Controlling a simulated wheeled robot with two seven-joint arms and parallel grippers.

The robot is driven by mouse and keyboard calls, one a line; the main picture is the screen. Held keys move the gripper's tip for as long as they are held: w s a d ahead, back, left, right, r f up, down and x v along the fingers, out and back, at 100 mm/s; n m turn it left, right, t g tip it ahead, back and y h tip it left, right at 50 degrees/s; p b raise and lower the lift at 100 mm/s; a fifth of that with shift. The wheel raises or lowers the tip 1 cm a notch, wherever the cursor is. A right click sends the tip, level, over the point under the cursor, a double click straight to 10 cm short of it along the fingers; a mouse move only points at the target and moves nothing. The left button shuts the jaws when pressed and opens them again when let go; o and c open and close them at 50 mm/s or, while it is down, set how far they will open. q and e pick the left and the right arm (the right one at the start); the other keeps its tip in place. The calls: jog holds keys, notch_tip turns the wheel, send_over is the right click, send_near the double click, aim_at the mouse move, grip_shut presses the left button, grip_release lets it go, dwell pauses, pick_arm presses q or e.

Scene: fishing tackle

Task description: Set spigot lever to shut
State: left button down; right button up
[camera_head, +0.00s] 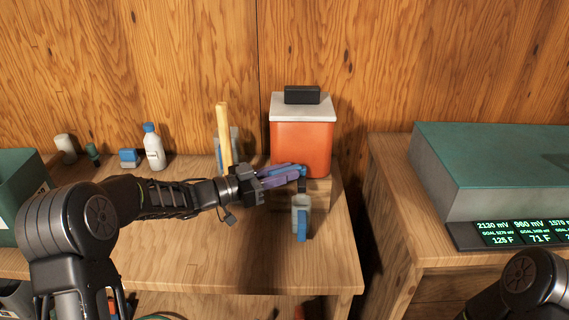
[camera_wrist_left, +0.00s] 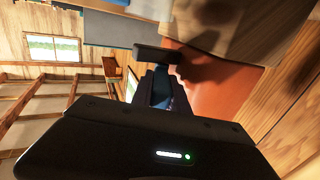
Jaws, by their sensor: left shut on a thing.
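An orange drink cooler (camera_head: 302,145) with a white lid and black handle stands on a wooden riser at the back of the bench. Its spigot (camera_head: 303,186) is at the lower front, largely hidden by my fingers, with blue and dark parts showing. My left gripper (camera_head: 298,172) reaches in from the left and is shut on the spigot lever. In the left wrist view a dark spigot part (camera_wrist_left: 156,54) lies just beyond the fingers, near the orange cooler wall (camera_wrist_left: 205,82). The lever's exact angle cannot be told. My right gripper is out of view.
A grey cup with a blue handle (camera_head: 302,226) stands below the spigot. A wooden stick (camera_head: 223,138) rises behind my left wrist, with a white bottle (camera_head: 154,151) farther left. A teal-topped box (camera_head: 490,160) and lit display (camera_head: 515,232) are on the right bench.

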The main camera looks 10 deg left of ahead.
pick_arm(q)
jog(key=shift+a+m+g+h, duration=0.1)
jog(key=shift+m+g+h, duration=0.2)
jog(key=shift+g, duration=0.1)
jog(key=c, duration=1.3)
grip_release()
jog(key=shift+w, duration=0.1)
jog(key=v, duration=0.7)
jog(key=shift+s+a, duration=0.25)
jog(key=shift+a, duration=0.05)
